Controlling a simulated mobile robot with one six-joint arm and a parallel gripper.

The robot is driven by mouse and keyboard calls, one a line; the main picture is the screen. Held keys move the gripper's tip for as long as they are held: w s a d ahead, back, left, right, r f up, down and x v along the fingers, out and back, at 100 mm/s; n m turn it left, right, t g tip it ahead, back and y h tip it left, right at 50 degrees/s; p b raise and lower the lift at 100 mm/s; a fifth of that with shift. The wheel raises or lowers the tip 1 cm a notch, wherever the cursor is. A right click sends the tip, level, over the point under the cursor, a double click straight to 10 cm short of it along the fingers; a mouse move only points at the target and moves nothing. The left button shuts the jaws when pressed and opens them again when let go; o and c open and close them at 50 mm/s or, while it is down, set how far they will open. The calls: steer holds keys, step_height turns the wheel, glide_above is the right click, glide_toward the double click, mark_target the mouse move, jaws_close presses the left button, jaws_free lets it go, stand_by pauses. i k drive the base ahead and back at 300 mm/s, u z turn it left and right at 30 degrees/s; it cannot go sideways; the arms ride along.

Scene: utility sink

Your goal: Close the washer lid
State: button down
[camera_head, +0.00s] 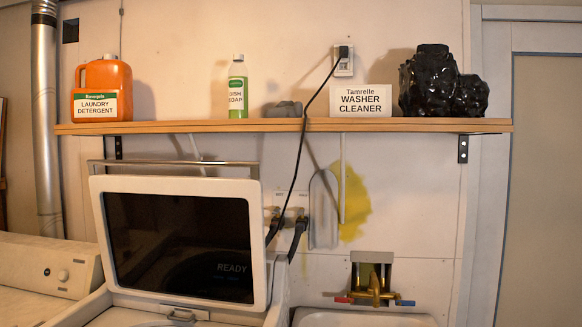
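The washer lid (178,240) is a white frame around a large dark glass panel. It stands raised, close to upright and facing me, at the lower left of the head view. A grey metal bar (172,162) runs along its top edge. The word READY shows faintly in the dark glass. The white washer body (135,318) shows below the lid, with a small metal part (180,315) at the lid's lower edge. The lower part of the washer is cut off by the picture. My gripper is not in view.
A wooden shelf (340,125) above the lid holds laundry detergent (102,90), dish soap (238,87), a washer cleaner box (361,103) and a black lumpy bundle (436,82). A black cord (297,170) hangs right of the lid. A sink (362,318) with a brass faucet (375,285) is farther right.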

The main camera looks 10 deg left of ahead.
mark_target(199, 241)
steer(key=i, duration=0.9)
steer(key=u, duration=0.05)
